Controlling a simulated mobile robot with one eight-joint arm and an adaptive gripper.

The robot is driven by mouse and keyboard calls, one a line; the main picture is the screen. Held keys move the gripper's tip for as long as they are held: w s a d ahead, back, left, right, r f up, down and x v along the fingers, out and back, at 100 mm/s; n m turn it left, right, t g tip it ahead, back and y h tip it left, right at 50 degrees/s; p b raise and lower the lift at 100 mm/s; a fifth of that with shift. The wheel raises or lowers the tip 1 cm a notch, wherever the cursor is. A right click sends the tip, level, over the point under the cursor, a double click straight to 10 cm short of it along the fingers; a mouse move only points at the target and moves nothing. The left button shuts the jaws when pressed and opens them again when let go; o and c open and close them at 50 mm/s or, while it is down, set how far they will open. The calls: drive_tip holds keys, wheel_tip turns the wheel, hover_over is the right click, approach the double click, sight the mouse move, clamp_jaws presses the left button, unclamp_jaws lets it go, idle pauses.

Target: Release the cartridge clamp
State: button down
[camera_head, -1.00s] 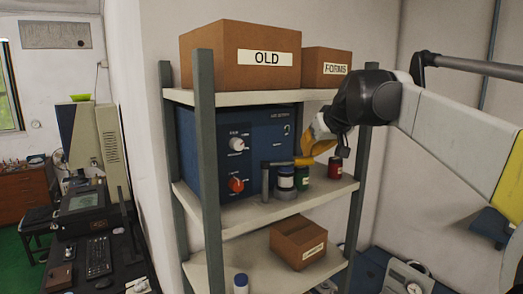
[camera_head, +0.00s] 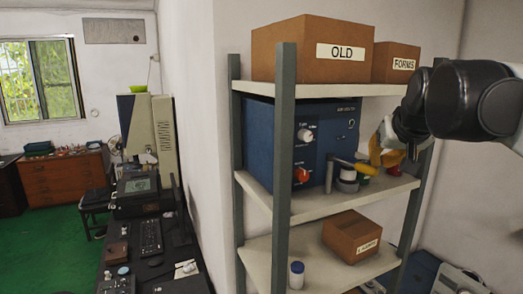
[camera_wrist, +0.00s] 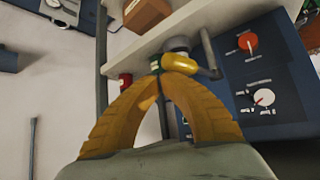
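The clamp lever has a grey upright bar (camera_head: 329,173) and a yellow handle (camera_head: 352,165) lying about level, in front of the blue instrument (camera_head: 258,140). A small cylinder with a white band (camera_head: 348,174), perhaps the cartridge, stands beneath the handle on a grey base. My gripper (camera_head: 376,163) is at the handle's right end. In the wrist view, which looks inverted, my orange fingers (camera_wrist: 163,80) converge close to the yellow handle (camera_wrist: 182,63). The tips overlap it in view, so whether they grip it is unclear.
A green can (camera_head: 363,179) and a red can (camera_wrist: 125,80) stand close by on the middle shelf. Shelf posts (camera_head: 285,170) flank the space. Boxes sit above, including the OLD box (camera_head: 310,50); a small box (camera_head: 351,237) and a jar (camera_head: 296,275) sit below.

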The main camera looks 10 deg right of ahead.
drive_tip(key=shift+s+a, duration=0.65)
drive_tip(key=shift+a, duration=0.35)
drive_tip(key=shift+a+f, duration=0.1)
drive_tip(key=shift+a, duration=0.15)
drive_tip(key=shift+s+a, duration=0.1)
